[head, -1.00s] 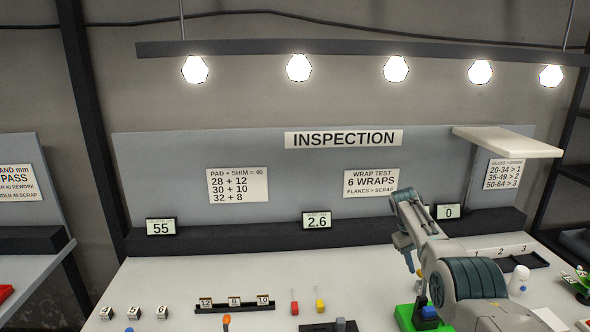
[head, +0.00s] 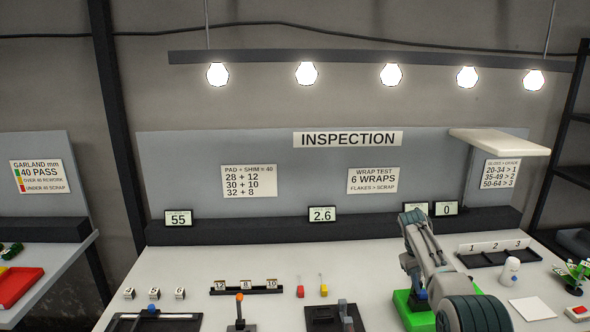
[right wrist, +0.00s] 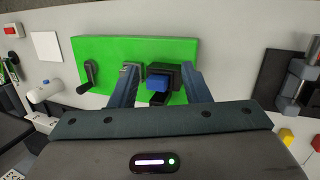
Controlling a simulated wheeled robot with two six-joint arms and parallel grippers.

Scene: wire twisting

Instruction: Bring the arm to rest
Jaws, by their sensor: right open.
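My right arm reaches over the right part of the bench in the head view. Its gripper (right wrist: 160,72) is open in the right wrist view, with one finger on each side of a dark fixture with a blue block (right wrist: 158,83). This fixture stands on a green base plate (right wrist: 95,52), which also shows in the head view (head: 412,318), partly hidden by my arm. A dark crank handle (right wrist: 88,72) is on the same plate. Nothing is visibly gripped; I cannot tell whether the fingers touch the fixture. My left gripper is not in view.
A white bottle (head: 509,270), a white pad (head: 532,309) and a red button box (head: 579,312) are right of my arm. Bare bench lies behind the rack.

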